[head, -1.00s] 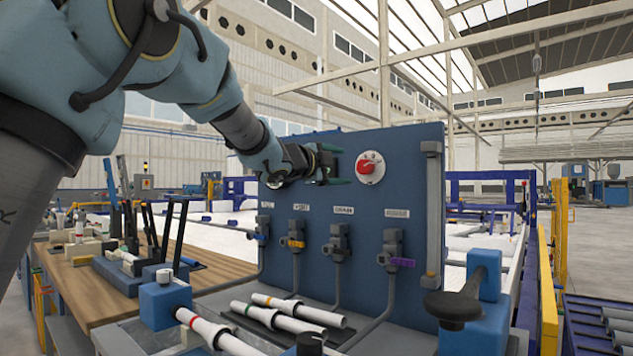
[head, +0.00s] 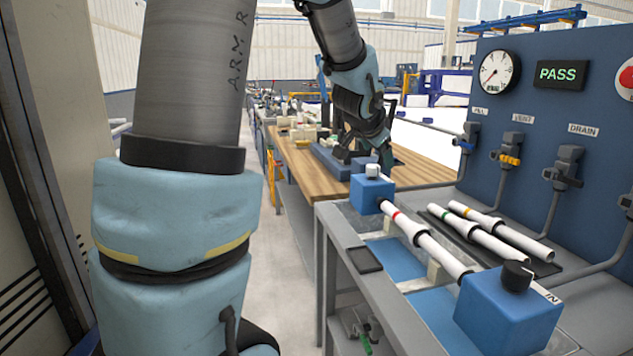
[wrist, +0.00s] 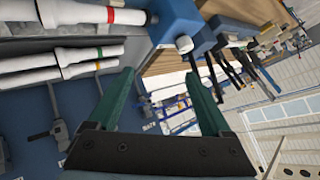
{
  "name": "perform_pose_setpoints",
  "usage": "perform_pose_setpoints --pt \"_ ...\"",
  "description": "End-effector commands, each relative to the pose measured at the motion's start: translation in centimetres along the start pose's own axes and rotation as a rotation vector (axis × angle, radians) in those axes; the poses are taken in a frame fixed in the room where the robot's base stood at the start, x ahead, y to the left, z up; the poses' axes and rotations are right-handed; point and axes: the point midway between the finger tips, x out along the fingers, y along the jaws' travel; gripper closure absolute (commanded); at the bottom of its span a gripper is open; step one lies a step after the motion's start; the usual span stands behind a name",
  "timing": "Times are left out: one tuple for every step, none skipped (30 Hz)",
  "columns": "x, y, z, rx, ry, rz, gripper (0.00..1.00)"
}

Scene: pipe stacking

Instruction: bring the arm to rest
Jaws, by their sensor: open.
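My gripper shows in the wrist view (wrist: 155,95), with its two green fingers spread apart and nothing between them.
A white pipe with a red band (head: 418,232) lies between two blue blocks. Two more white pipes (head: 490,235) lie on a dark mat beside it. The blue panel (head: 560,110) holds a gauge (head: 499,70), a lit PASS display (head: 562,74) and several valves. The aisle floor (head: 283,285) is clear.

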Motion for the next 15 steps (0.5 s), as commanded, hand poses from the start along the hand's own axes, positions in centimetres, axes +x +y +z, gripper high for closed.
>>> perform_pose_setpoints --pt "-1.3 -1.0 3.5 -0.091 -0.09 0.0 0.17" --pt "-1.9 -1.1 5.7 -0.145 -0.142 0.003 0.17" --pt "-2.9 -1.1 8.4 -0.217 -0.211 0.007 0.17" --pt "-3.7 -1.0 10.5 -0.274 -0.263 0.01 0.17" --pt "-4.6 -0.8 12.4 -0.329 -0.314 0.013 0.17" --pt "-5.9 -0.3 15.0 -0.403 -0.381 0.018 0.17" --pt "-6.9 0.1 16.7 -0.458 -0.429 0.021 0.17" --pt "-7.9 0.6 18.3 -0.511 -0.475 0.025 0.17" --pt "-9.2 1.4 20.2 -0.578 -0.533 0.031 0.17" --pt "-10.2 2.0 21.4 -0.624 -0.572 0.035 0.17" --pt "-11.1 2.6 22.6 -0.666 -0.608 0.038 0.17" --pt "-12.2 3.3 23.8 -0.717 -0.651 0.043 0.17" --pt "-12.9 3.9 24.6 -0.752 -0.679 0.047 0.17" --pt "-13.6 4.4 25.2 -0.779 -0.702 0.05 0.17" --pt "-14.2 5.0 25.9 -0.812 -0.729 0.054 0.17"
